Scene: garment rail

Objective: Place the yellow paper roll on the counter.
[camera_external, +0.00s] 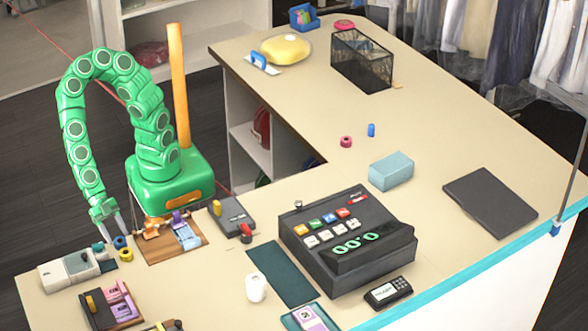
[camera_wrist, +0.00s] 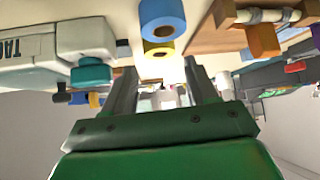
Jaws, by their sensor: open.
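The yellow paper roll (camera_external: 126,254) is a small ring-shaped roll on the counter (camera_external: 215,275) at the left. It touches or nearly touches a blue roll (camera_external: 120,242); I cannot tell which. In the wrist view the yellow roll (camera_wrist: 158,48) shows just beyond the fingertips, partly overlapped by the blue roll (camera_wrist: 162,18). My gripper (camera_external: 112,226) is at the end of the green arm, low over the counter's left edge, beside the rolls. In the wrist view my gripper (camera_wrist: 160,80) has its two grey fingers apart, with nothing held between them.
A white label device (camera_external: 68,269) stands left of the rolls and a wooden tray (camera_external: 160,251) right of them. A black cash register (camera_external: 345,245) stands mid-counter. A red roll (camera_external: 346,141) and light-blue box (camera_external: 391,171) lie farther back. The counter's back stretch has free room.

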